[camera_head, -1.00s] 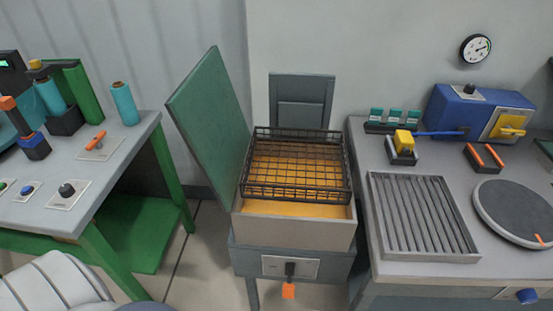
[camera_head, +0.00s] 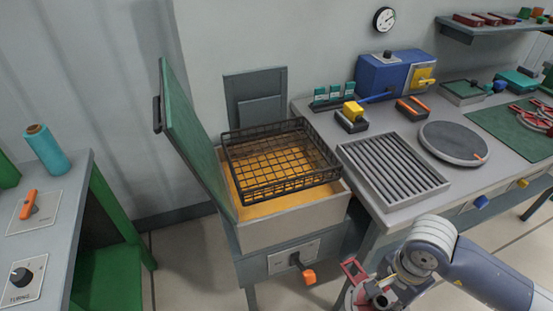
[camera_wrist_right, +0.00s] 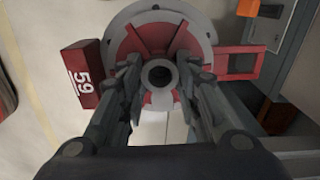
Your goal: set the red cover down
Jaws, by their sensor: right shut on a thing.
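The red cover (camera_wrist_right: 150,38) is round, with a grey rim and a dark round hub. A red block marked 59 shows at its left and a red open frame at its right. My right gripper (camera_wrist_right: 160,80) is shut on the hub, one finger on each side. In the head view, part of the red cover (camera_head: 354,271) shows at the bottom, partly hidden by my right wrist. It is in front of the workbench and right of the tank. My left gripper is not in view.
The tank (camera_head: 280,235) has its green lid (camera_head: 195,145) raised and a black wire basket (camera_head: 335,165) over orange contents. On the grey workbench (camera_head: 405,212) are a ribbed tray (camera_head: 393,167), a round grey plate (camera_head: 453,143) and a green mat (camera_head: 510,140) bearing red parts.

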